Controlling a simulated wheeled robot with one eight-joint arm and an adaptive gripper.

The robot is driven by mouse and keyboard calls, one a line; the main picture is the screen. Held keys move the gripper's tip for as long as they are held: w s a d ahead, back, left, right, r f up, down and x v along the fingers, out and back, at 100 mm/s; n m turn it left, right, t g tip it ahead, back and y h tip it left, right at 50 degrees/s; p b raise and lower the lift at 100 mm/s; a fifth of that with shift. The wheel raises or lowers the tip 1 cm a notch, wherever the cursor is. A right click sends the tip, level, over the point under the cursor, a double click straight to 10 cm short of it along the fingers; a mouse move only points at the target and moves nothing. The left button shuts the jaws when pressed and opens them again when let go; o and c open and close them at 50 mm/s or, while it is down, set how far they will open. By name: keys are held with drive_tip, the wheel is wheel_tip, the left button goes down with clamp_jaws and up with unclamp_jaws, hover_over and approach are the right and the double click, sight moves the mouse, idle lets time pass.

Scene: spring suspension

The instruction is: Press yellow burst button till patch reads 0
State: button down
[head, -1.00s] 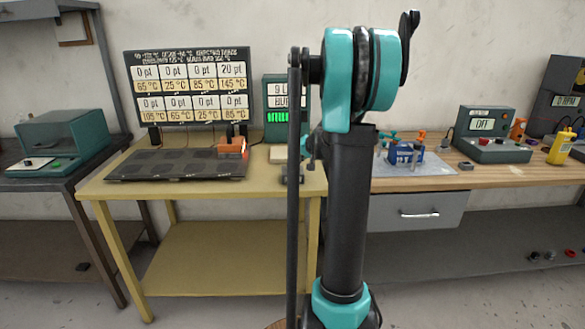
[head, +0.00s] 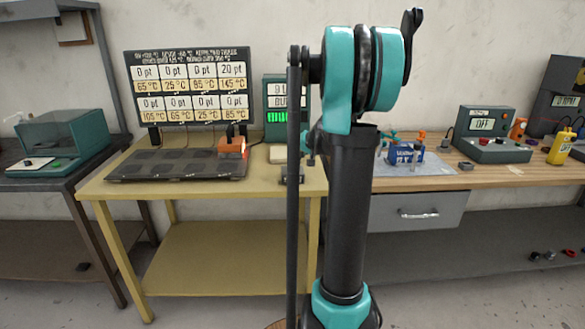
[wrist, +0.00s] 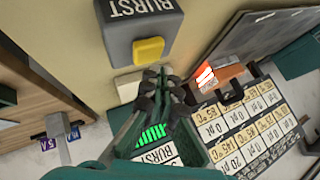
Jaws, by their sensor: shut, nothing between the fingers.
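The yellow button (wrist: 149,50) sits on a grey box marked BURST (wrist: 140,20) in the wrist view. My gripper (wrist: 160,72) is shut and empty, its fingertips just beside the button's lower edge; I cannot tell whether they touch it. In the head view my arm hides much of this area. The readout board (head: 190,85) shows several patches at 0 pt, with the top right one at 20 pt and 145 °C. A teal display (wrist: 160,140) shows green bars and the word BURST.
An orange block (head: 232,148) stands at the right end of the dark patch plate (head: 165,168) on the yellow table (head: 110,190). A pale block (wrist: 128,85) lies near my fingertips. A wooden bench with a blue fixture (head: 405,154) stands to the right.

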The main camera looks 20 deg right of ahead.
sight(294, 167)
drive_tip(key=shift+r, duration=0.1)
drive_tip(key=shift+r, duration=2.45)
drive_tip(key=s+a+f+n+g, duration=0.1)
drive_tip(key=s+a+f, duration=0.25)
drive_tip(key=s, duration=0.25)
drive_tip(key=s+a+f+n+g+h, duration=0.1)
drive_tip(key=s+a+f, duration=0.25)
drive_tip(key=s, duration=0.25)
drive_tip(key=s+a+f+n+g, duration=0.1)
drive_tip(key=s+a+f, duration=0.25)
drive_tip(key=s, duration=0.25)
drive_tip(key=s+f, duration=0.3)
drive_tip(key=s, duration=0.3)
drive_tip(key=s+a+f+n+g+h, duration=0.1)
drive_tip(key=s+f, duration=0.2)
drive_tip(key=s, duration=0.3)
drive_tip(key=s+a+f+h, duration=0.1)
drive_tip(key=s+f, duration=0.2)
drive_tip(key=s, duration=0.3)
drive_tip(key=shift+s+f+n, duration=0.25)
drive_tip(key=shift+f+n, duration=0.15)
